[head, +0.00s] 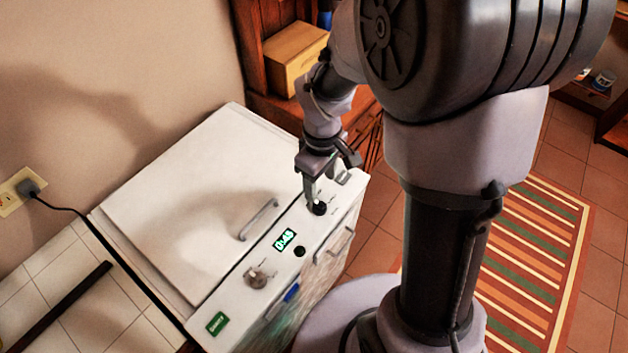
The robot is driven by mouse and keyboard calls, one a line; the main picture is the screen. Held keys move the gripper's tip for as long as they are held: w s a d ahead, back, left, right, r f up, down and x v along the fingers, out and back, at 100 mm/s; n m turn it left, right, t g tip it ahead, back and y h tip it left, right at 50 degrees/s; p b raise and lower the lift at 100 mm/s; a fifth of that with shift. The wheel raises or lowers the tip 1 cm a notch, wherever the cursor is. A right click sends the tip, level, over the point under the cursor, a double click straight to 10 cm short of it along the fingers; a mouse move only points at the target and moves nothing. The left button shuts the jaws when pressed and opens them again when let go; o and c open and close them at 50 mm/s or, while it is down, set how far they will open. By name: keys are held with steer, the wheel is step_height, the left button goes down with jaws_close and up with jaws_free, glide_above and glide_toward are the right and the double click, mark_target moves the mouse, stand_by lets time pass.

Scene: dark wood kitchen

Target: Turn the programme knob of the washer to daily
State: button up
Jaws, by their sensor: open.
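The white washer (165,200) stands against the wall with its lid shut. Its front panel carries a lit green display (285,240) that seems to read 0:45, a silver-grey knob (258,278), a small black button or knob (300,251) and a dark knob (319,208) near the panel's right end. My gripper (326,193) is open and points down over the right end of the panel. One finger is at or just above the dark knob; I cannot tell if they touch. The labels around the knobs are too small to read, so which one sets the programme is unclear.
A lid handle (259,219) and a front handle (334,245) stick out near the panel. A power cord (62,207) runs from the wall socket along the washer's left side. A wooden cabinet (268,60) with a box (297,58) stands behind. A striped rug (530,255) lies at the right.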

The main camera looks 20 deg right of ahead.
mark_target(320, 204)
step_height(320, 204, down, 9)
steer(key=b, duration=0.2)
steer(key=shift+f+b, duration=0.2)
steer(key=shift+b, duration=0.1)
jaws_close()
